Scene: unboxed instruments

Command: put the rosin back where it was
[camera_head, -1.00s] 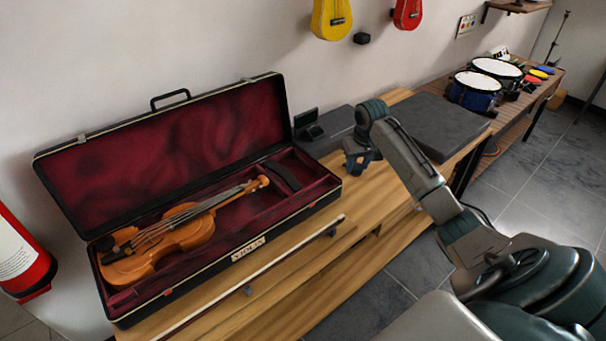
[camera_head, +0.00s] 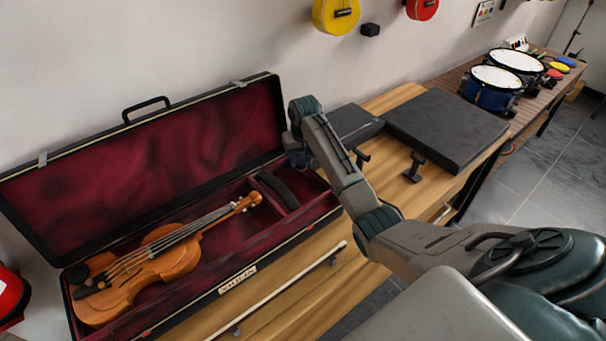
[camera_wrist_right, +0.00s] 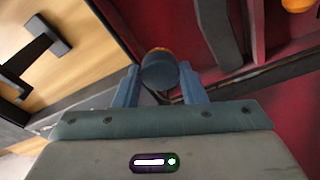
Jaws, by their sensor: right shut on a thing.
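The rosin (camera_wrist_right: 158,72), a dark blue-grey round piece with an orange edge, is between the two blue fingers of my right gripper (camera_wrist_right: 160,88) in the wrist view. The gripper is shut on it. In the head view my right gripper (camera_head: 300,158) is above the right end of the open violin case (camera_head: 150,150), near the lid's right edge. I cannot make out the rosin there. The case has a dark red lining, with a small compartment at its right end. The violin (camera_head: 165,255) lies in the case. My left gripper is not in view.
A dark curved piece (camera_head: 278,190) lies in the case beside the compartment. The bow (camera_head: 290,285) lies in front of the case. A small black stand (camera_head: 413,168) and a dark flat box (camera_head: 445,128) are to the right on the wooden table.

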